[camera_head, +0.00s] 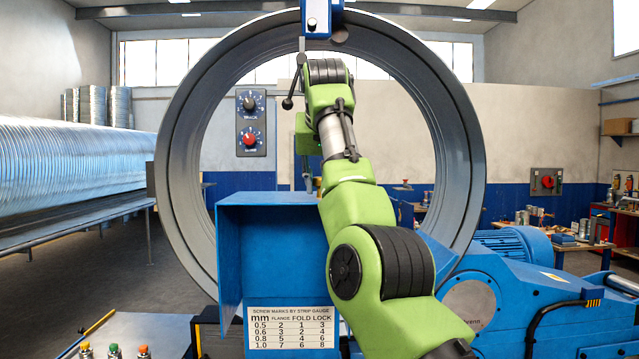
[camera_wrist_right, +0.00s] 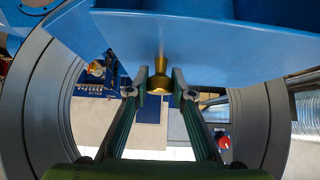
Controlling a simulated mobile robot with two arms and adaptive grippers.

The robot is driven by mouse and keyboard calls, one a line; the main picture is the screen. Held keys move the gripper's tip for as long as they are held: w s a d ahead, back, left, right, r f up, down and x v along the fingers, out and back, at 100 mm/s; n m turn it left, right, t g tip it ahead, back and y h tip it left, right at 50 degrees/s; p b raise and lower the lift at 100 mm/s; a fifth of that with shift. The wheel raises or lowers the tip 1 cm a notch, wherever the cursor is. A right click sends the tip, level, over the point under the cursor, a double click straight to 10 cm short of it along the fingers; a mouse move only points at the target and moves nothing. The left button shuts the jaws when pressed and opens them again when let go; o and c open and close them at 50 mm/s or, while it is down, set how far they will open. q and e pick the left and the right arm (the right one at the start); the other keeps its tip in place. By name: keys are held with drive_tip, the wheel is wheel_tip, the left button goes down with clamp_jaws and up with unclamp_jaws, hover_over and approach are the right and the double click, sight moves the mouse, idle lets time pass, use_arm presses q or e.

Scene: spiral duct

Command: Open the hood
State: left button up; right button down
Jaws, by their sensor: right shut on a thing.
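The blue hood (camera_head: 268,199) stands in front of the big metal ring, left of my right arm. In the right wrist view its blue panel (camera_wrist_right: 230,52) fills the top, with a brass knob (camera_wrist_right: 158,82) sticking out of it. My right gripper (camera_wrist_right: 160,84) has a fingertip on each side of the knob and is shut on it. In the head view the right gripper (camera_head: 307,176) is at the hood's upper edge, partly hidden by my green arm, and the knob is hidden there. My left gripper is not in view.
The large grey ring (camera_head: 178,160) surrounds my right arm's far end. A control panel with two dials (camera_head: 251,122) shows through the ring. A blue motor (camera_head: 515,246) is at right. A ribbed duct (camera_head: 70,165) lies on a rack at left. A gauge chart (camera_head: 291,328) is below the hood.

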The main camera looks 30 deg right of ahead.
drive_tip(key=shift+f, duration=0.35)
drive_tip(key=c, duration=1.8)
unclamp_jaws()
drive_tip(key=shift+o, duration=0.2)
drive_tip(key=shift+w, duration=0.2)
drive_tip(key=shift+r, duration=0.1)
drive_tip(key=v, duration=1.2)
drive_tip(key=shift+c, duration=0.3)
